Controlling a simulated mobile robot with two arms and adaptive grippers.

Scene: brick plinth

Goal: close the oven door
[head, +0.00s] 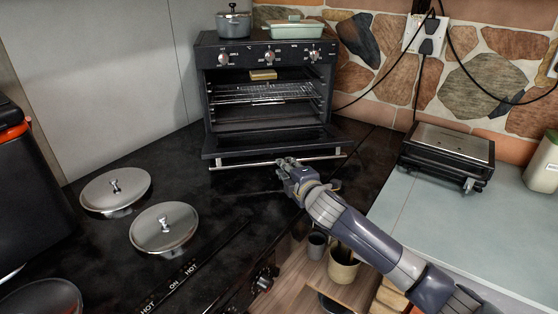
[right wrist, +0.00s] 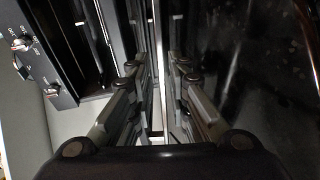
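The black toaster oven (head: 268,95) stands at the back of the counter, with its inside and wire racks showing. Its door (head: 265,142) is folded down and open, and the silver bar handle (head: 235,165) runs along the door's front edge. My right gripper (head: 286,163) is at the handle, right of its middle. In the right wrist view the fingers (right wrist: 158,85) are spread, with the handle bar (right wrist: 158,50) running between them. Gaps show on both sides of the bar; I cannot tell whether a finger touches it. My left gripper is in neither view.
A grey pot (head: 234,25) and a green dish (head: 292,29) sit on top of the oven. A black grill (head: 447,156) is at right. Cables hang from the wall socket.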

